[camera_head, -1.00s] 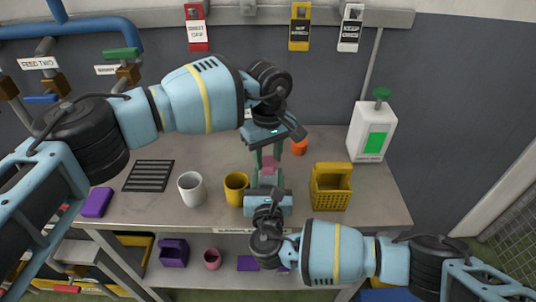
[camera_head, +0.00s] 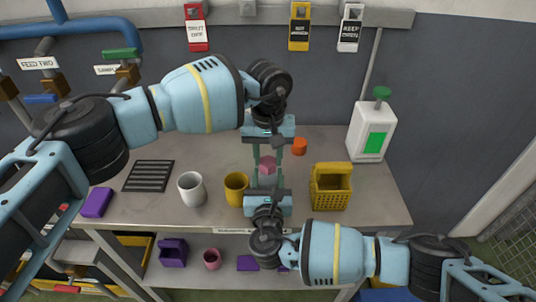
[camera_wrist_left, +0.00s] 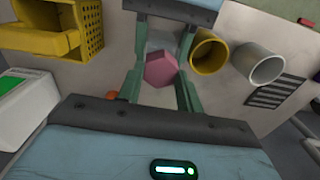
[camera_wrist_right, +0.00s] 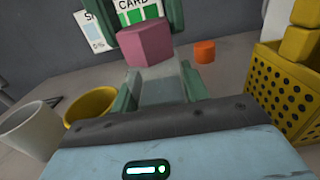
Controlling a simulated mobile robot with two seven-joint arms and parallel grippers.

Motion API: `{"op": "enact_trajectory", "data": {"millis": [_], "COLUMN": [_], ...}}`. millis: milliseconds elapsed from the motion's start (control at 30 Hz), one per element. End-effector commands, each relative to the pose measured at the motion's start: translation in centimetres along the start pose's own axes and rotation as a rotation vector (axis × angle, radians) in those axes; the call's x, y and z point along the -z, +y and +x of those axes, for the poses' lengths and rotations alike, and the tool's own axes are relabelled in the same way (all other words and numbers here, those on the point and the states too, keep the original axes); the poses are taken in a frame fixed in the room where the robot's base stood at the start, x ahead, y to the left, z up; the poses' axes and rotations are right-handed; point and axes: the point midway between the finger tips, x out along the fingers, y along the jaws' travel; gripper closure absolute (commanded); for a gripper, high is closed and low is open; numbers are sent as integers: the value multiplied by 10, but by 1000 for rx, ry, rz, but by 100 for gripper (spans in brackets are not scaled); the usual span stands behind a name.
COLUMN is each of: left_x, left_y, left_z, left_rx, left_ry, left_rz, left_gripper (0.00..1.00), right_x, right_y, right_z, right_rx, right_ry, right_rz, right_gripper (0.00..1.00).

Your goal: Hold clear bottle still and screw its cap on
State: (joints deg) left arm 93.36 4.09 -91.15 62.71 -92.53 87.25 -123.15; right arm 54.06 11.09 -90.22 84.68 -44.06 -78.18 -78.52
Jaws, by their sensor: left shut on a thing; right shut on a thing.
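The pink six-sided cap (camera_head: 267,165) sits at the mouth of the clear bottle (camera_wrist_right: 162,84), which stands upright at the front of the table. My left gripper (camera_head: 267,158) reaches down from above and is shut on the cap; the cap also shows between its green fingers in the left wrist view (camera_wrist_left: 161,69). My right gripper (camera_wrist_right: 160,92) is shut on the clear bottle's body from the front, below the cap. The cap looks in line with the bottle. How far the thread is engaged cannot be seen.
A yellow mug (camera_head: 236,187) and a white mug (camera_head: 191,188) stand left of the bottle. A yellow basket (camera_head: 331,187) is to the right. An orange piece (camera_head: 299,146) lies behind. A white canister (camera_head: 371,131) stands at the back right.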

Motion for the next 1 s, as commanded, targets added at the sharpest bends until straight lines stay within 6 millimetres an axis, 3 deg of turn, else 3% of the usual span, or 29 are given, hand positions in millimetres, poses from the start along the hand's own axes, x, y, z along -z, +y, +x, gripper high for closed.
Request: {"op": "enact_trajectory", "data": {"millis": [400, 733, 767, 933, 1000], "left_x": [0, 0, 0, 0, 0], "left_y": [1, 1, 1, 1, 1], "left_z": [-1, -1, -1, -1, 0], "left_rx": [0, -1, -1, -1, 0], "left_ry": [2, 2, 2, 2, 1], "left_rz": [432, 493, 493, 492, 491], "left_gripper": [92, 92, 63, 41, 39], "right_x": [0, 0, 0, 0, 0], "right_y": [0, 0, 0, 0, 0], "right_z": [0, 0, 0, 0, 0], "right_rx": [0, 0, 0, 0, 0], "right_ry": [0, 1, 1, 1, 1], "right_rz": [0, 0, 0, 0, 0], "right_gripper": [96, 96, 96, 96, 96]}}
